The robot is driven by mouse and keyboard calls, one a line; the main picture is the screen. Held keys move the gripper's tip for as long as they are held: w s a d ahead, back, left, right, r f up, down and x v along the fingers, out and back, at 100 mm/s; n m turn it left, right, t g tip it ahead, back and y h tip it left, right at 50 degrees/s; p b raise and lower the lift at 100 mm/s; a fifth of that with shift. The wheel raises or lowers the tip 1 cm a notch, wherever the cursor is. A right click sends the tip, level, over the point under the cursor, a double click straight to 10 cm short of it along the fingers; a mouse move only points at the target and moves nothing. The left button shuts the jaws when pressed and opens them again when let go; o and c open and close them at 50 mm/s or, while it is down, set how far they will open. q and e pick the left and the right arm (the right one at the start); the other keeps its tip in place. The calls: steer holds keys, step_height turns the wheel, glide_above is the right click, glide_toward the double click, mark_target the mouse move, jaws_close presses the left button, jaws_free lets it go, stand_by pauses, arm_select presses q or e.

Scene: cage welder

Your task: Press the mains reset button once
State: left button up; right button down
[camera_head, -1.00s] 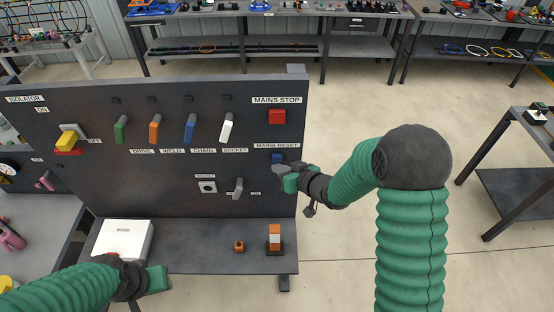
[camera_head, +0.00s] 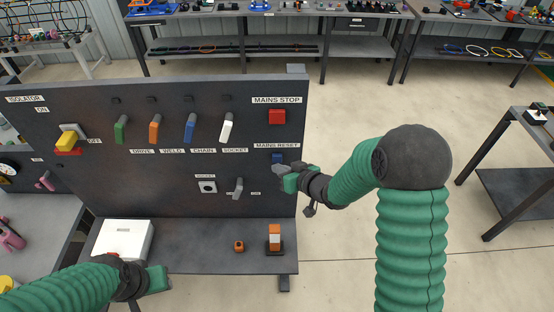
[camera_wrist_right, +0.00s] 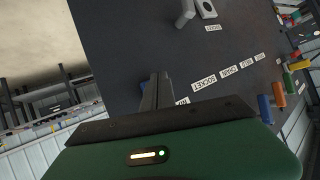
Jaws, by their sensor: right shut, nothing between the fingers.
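The blue mains reset button (camera_head: 277,157) sits on the dark panel (camera_head: 130,190), under the MAINS RESET label (camera_head: 277,146) and below the red mains stop button (camera_head: 277,117). My right gripper (camera_head: 277,169) is shut and empty, its tip just below and in front of the blue button, covering its lower part.
The panel also holds a yellow isolator handle (camera_head: 67,140), several coloured levers and a grey handle (camera_head: 238,188). On the ledge (camera_head: 195,262) stand a white box (camera_head: 122,240), a small orange piece (camera_head: 239,246) and an orange-white block (camera_head: 274,237). Open floor lies right of the panel.

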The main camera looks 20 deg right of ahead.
steer(key=shift+w, duration=0.1)
steer(key=shift+w+d, duration=0.1)
steer(key=shift+w, duration=0.15)
steer(key=shift+w+d+p, duration=0.15)
steer(key=shift+w+p, duration=0.2)
steer(key=shift+w, duration=0.15)
stand_by(0.8)
steer(key=shift+s+a+r, duration=0.1)
steer(key=shift+s+a, duration=0.15)
steer(key=shift+s, duration=0.65)
